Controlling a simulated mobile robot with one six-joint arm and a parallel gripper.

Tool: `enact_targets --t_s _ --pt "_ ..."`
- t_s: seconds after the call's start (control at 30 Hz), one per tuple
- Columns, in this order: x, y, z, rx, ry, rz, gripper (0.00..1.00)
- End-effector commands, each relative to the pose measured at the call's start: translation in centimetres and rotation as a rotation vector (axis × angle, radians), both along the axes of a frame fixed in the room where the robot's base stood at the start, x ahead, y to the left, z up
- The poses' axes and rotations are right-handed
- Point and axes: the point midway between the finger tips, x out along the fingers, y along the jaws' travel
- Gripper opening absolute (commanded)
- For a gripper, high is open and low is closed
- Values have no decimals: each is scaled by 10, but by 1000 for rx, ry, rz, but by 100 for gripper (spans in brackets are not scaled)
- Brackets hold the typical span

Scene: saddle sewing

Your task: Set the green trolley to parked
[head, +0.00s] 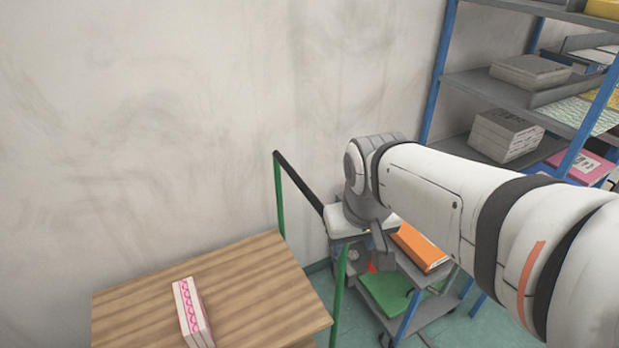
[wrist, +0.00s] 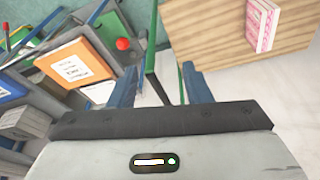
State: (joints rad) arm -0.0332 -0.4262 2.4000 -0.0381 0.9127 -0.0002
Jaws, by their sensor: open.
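The green trolley has a wood-grain top (head: 215,295), green posts (head: 279,205) and a black handle bar (head: 300,182) along its far right side. My gripper (head: 383,257) is at the right of the trolley, near the near end of that bar. In the wrist view my gripper (wrist: 159,70) is open, its two blue fingers apart. A green post (wrist: 150,50) and the dark bar (wrist: 159,88) show between the fingers, apparently untouched. A red ball knob (head: 371,267) is low beside the near post; it also shows in the wrist view (wrist: 123,43). What it is attached to is unclear.
A pink and white book (head: 190,313) lies on the wooden top. A grey cart with an orange binder (head: 419,248) and a green item (head: 386,292) stands right behind my gripper. A blue-post shelf (head: 436,95) with stacked goods is at the right. A bare wall is behind.

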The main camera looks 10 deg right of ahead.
Motion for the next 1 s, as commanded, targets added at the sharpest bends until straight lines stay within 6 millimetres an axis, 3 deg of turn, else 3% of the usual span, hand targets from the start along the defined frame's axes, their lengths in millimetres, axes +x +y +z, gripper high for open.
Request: enact_targets --t_s 0.27,0.5,0.7,1.0 --pt "111 1 -6 -88 100 99 44" --pt "199 8 -42 -159 176 183 44" --pt "239 13 -70 -195 211 227 44" --pt "250 9 -98 -205 226 239 44"
